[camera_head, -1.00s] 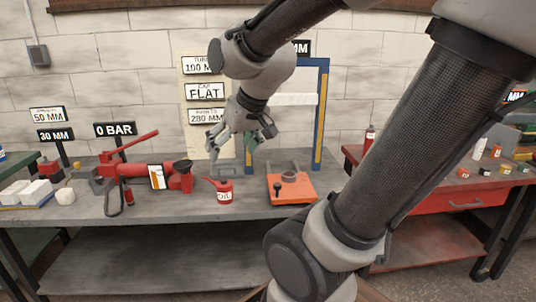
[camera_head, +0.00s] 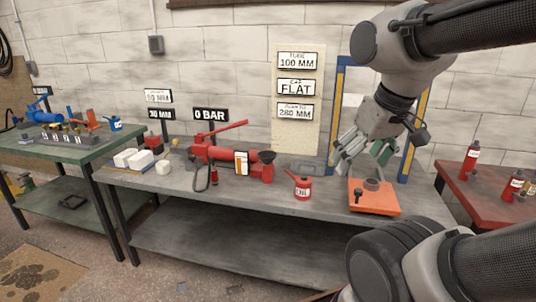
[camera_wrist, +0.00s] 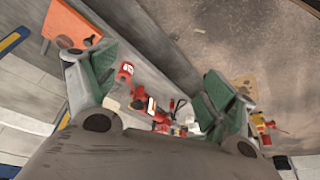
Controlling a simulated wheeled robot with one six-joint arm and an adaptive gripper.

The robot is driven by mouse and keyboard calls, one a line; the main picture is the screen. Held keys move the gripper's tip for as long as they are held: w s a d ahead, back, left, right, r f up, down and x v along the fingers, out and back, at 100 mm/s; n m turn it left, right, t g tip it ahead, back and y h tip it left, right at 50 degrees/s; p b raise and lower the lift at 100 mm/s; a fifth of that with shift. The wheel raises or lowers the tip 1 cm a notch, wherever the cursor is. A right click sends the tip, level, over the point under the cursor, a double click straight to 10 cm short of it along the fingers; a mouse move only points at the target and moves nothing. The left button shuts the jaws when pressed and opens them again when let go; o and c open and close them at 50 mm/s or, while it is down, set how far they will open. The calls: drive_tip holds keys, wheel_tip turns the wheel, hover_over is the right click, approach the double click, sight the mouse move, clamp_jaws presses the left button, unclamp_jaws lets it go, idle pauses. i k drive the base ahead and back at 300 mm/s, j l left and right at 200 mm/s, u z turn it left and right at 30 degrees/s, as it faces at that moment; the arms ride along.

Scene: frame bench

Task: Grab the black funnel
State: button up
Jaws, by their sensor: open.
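The black funnel (camera_head: 267,157) sits mouth up on the right end of a red hand pump (camera_head: 225,158) on the grey bench. I cannot make the funnel out clearly in the wrist view, where the red pump parts look small. My gripper (camera_head: 364,156) is open and empty, to the right of the funnel and above the bench near an orange plate. In the wrist view its two green-padded fingers (camera_wrist: 158,88) are spread wide with nothing between them.
A red oil can (camera_head: 302,188) stands right of the pump, and the orange plate (camera_head: 377,203) lies further right. A blue and yellow frame (camera_head: 336,115) rises behind my gripper. White blocks (camera_head: 133,159) lie at the left. A green bench (camera_head: 75,150) stands further left.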

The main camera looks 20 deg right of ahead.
sight(267, 156)
drive_tip(key=i+j+z, duration=0.55)
drive_tip(key=i+j, duration=0.2)
drive_tip(key=i+j+z, duration=0.3)
drive_tip(key=j, duration=0.2)
drive_tip(key=i+j+z, duration=0.3)
drive_tip(key=j, duration=0.25)
